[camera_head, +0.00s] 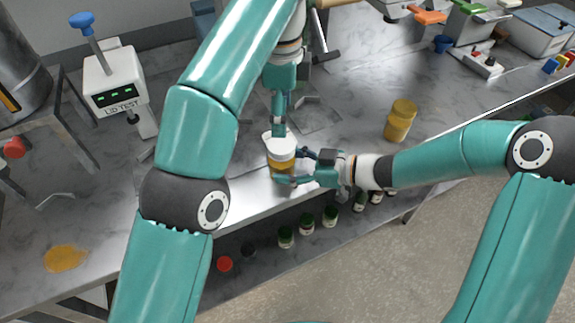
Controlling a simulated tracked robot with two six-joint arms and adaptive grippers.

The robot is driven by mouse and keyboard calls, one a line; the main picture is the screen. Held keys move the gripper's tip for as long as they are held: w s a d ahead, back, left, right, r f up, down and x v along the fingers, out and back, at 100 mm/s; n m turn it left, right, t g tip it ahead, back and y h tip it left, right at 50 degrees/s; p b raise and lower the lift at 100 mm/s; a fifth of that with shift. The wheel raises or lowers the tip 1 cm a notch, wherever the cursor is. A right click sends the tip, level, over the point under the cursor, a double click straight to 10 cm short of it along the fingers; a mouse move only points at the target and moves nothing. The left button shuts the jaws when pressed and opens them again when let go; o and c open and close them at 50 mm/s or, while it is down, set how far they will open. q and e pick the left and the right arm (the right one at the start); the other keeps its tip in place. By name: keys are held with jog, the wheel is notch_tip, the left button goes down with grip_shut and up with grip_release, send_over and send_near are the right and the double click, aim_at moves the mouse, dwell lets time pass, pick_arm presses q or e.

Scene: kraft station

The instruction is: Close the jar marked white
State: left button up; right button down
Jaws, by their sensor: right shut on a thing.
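A jar with amber contents (281,170) and a white top (281,148) is at the bench's front edge, near the middle of the head view. My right gripper (297,167) reaches in from the right and is shut on this jar's side. The jar looks roughly upright. My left gripper (279,131) points down directly over the white top, at or very near it. Its fingertips are small and partly hidden, so I cannot tell whether they grip the lid. I cannot tell whether the lid is seated, and no marking is readable.
A yellow jar (400,121) stands on the bench to the right. A lid test device (113,83) with a blue handle stands at left. An amber patch (65,258) lies at front left. Green-capped bottles (306,223) sit on a lower shelf. Tools and boxes are at back right.

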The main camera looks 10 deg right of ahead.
pick_arm(q)
jog(key=n, duration=0.4)
jog(key=shift+r, duration=0.15)
jog(key=n, duration=0.4)
jog(key=shift+a+n, duration=0.15)
jog(key=shift+n, duration=0.25)
jog(key=n, duration=0.4)
jog(key=shift+w+a, duration=0.1)
jog(key=shift+a, duration=0.05)
jog(key=n, duration=0.4)
jog(key=shift+a, duration=0.1)
jog(key=n, duration=0.4)
jog(key=shift+a+n, duration=0.1)
jog(key=shift+n, duration=0.3)
jog(key=n, duration=0.4)
jog(key=shift+a, duration=0.1)
jog(key=n, duration=0.3)
jog(key=shift+a+f+n, duration=0.1)
jog(key=shift+f+n, duration=0.1)
jog(key=shift+n, duration=0.2)
jog(key=n, duration=0.4)
jog(key=shift+a, duration=0.1)
jog(key=shift+f, duration=0.1)
